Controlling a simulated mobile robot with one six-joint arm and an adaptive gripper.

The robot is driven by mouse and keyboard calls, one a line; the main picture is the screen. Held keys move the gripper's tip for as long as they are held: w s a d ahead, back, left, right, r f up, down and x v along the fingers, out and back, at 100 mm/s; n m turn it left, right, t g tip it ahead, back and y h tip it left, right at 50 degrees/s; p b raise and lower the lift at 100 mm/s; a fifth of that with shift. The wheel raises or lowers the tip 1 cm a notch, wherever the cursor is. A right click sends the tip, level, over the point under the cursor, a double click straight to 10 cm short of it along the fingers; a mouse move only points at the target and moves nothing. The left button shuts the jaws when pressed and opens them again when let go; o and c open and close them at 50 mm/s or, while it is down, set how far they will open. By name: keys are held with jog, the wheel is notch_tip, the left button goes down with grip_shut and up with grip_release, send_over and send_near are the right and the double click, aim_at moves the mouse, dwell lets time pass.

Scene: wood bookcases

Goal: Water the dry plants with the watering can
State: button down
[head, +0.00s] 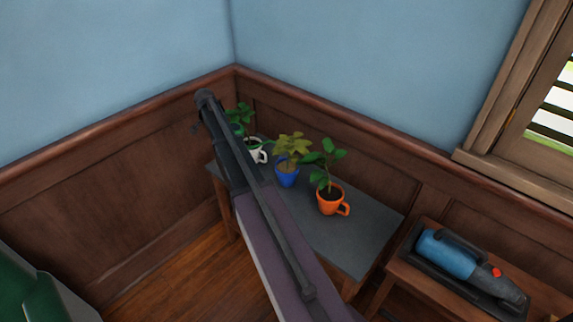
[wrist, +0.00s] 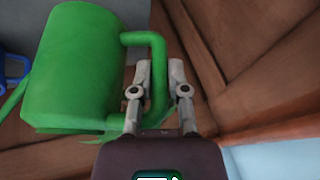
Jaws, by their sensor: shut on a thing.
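In the wrist view my gripper (wrist: 160,72) is shut on the handle of the green watering can (wrist: 80,70). The can's body is left of the fingers, and it looks tilted in that view. In the head view my arm hides the gripper and most or all of the can. A yellowish, dry-looking plant (head: 292,145) grows in a blue pot (head: 286,177). A green leafy plant (head: 326,160) grows in an orange mug (head: 328,206) to its right. A white mug (head: 258,156) and another green plant (head: 240,113) stand farther back, partly covered by my arm.
The pots stand on a dark grey table (head: 350,235) in the room corner, against wood panelling. Its front right part is bare. A lower wooden stand (head: 400,275) on the right holds a blue handheld device (head: 448,258). A shuttered window (head: 545,120) is at the right.

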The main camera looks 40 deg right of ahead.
jog(key=shift+s+d+r+t, duration=0.2)
jog(key=shift+s+r+t, duration=0.1)
jog(key=shift+t, duration=0.1)
dwell(0.6)
jog(key=shift+s+d+r+m+t+y, duration=0.15)
jog(key=shift+s+d+r+t+y, duration=0.1)
jog(key=shift+s, duration=0.2)
jog(key=shift+s+d+r+m+t+y, duration=0.15)
jog(key=shift+s+d+t+y, duration=0.1)
jog(key=shift+s, duration=0.2)
dwell(3.0)
jog(key=shift+w+a+f, duration=0.1)
jog(key=shift+w+f, duration=0.05)
jog(key=shift+w, duration=0.15)
jog(key=w+a+f+g+h+b, duration=0.1)
jog(key=w+g, duration=0.1)
jog(key=w+a+f+n+g+h+b, duration=0.1)
jog(key=f+g, duration=0.1)
jog(key=shift+w+a+f, duration=0.1)
jog(key=shift+w+f, duration=0.1)
jog(key=shift+w, duration=0.15)
jog(key=shift+w+f, duration=0.1)
